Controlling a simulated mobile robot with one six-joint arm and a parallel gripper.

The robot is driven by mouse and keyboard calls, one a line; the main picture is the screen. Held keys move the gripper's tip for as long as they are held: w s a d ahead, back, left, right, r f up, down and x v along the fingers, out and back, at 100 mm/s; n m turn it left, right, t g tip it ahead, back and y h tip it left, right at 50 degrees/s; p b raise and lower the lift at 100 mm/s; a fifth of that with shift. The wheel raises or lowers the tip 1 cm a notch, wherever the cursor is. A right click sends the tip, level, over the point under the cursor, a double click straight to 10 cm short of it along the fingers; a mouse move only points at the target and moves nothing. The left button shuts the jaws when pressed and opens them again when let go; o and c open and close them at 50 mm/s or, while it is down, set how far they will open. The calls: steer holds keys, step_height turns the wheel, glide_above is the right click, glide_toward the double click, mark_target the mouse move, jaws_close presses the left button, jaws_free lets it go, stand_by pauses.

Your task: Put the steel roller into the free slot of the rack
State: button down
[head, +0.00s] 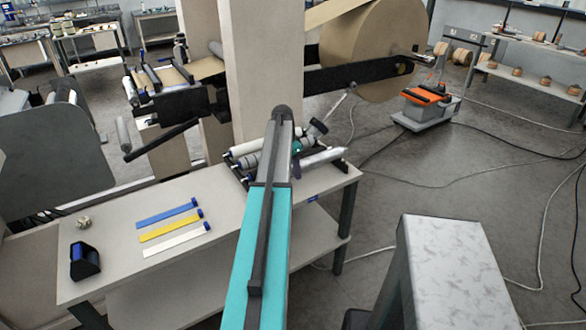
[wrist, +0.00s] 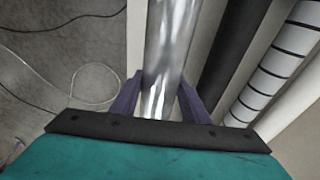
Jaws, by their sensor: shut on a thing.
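The steel roller (head: 323,159) is a shiny metal cylinder at the right end of the workbench. In the wrist view, the steel roller (wrist: 168,45) runs lengthwise between the two purple fingers of my gripper (wrist: 160,97), which is shut on it. In the head view, my gripper (head: 297,170) is partly hidden by my arm. The dark rack (head: 345,166) sits on the bench under and beside it, holding other rollers, including a pale one (head: 252,146). My arm hides much of the rack, and I cannot tell the free slot or whether the steel roller touches the rack.
A white roller with black bands (wrist: 277,65) and a dark bar (wrist: 232,45) lie right of the steel roller. Blue, yellow and white strips (head: 170,228) lie on the bench (head: 110,250). A large kraft roll (head: 375,50) hangs behind. A grey block (head: 450,265) stands at front right.

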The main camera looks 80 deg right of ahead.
steer(key=shift+f, duration=0.6)
steer(key=shift+f+b, duration=0.5)
steer(key=shift+f, duration=0.15)
stand_by(0.4)
steer(key=shift+f+b, duration=0.45)
steer(key=shift+f, duration=0.6)
steer(key=shift+f, duration=0.4)
stand_by(0.9)
steer(key=c, duration=1)
jaws_free()
steer(key=shift+o, duration=0.3)
steer(key=shift+f, duration=0.1)
steer(key=shift+w+a+r+b, duration=0.3)
steer(key=shift+r+b, duration=0.3)
steer(key=shift+r, duration=1.7)
steer(key=shift+w+a+r+b, duration=0.3)
steer(key=shift+r+b, duration=0.25)
steer(key=shift+r, duration=1.75)
steer(key=shift+w+a+r+b, duration=0.3)
steer(key=shift+r+b, duration=0.3)
steer(key=shift+r, duration=1.7)
